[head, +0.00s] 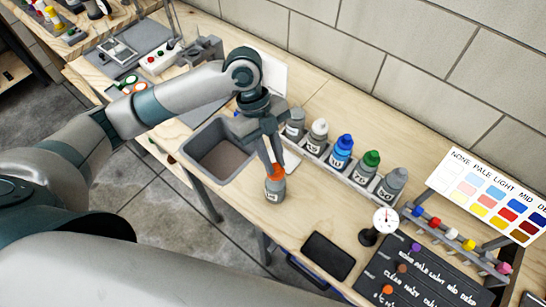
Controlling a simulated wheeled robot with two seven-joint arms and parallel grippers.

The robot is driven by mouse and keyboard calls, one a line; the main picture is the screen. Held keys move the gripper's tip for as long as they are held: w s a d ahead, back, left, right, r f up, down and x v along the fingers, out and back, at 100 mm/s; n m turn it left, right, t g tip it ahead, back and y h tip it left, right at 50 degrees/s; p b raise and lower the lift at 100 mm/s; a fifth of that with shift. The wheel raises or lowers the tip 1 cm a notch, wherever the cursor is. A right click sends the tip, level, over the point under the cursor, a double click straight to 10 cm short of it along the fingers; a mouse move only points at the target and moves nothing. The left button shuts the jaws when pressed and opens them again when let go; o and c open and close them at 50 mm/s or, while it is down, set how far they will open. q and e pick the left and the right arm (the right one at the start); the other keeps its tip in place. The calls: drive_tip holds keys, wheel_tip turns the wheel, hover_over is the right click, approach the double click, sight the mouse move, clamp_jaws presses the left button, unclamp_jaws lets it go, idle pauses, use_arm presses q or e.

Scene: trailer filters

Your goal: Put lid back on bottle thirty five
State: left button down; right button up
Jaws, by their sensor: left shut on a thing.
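A grey bottle (274,189) with a pale label stands upright on the wooden bench, just right of the sink; the number on its label is too small to read. An orange lid (278,171) is at the top of this bottle. My left gripper (276,163) points down from above and is shut on the orange lid. Lid and bottle mouth overlap in this view, so I cannot tell whether the lid is seated or just above the neck. My right gripper is not in view.
A rack (341,174) of several bottles with grey, blue and green tops stands right behind. The sink (218,152) opens to the left. Bare bench surrounds the bottle's right side.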

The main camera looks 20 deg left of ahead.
use_arm(q)
drive_tip(key=shift+f+b, duration=0.3)
drive_tip(key=shift+f, duration=0.65)
drive_tip(key=shift+p, duration=0.35)
drive_tip(key=shift+p, duration=0.35)
idle(0.9)
drive_tip(key=shift+f, duration=0.15)
idle(1.1)
drive_tip(key=shift+p, duration=0.5)
idle(0.5)
drive_tip(key=c, duration=1.1)
unclamp_jaws()
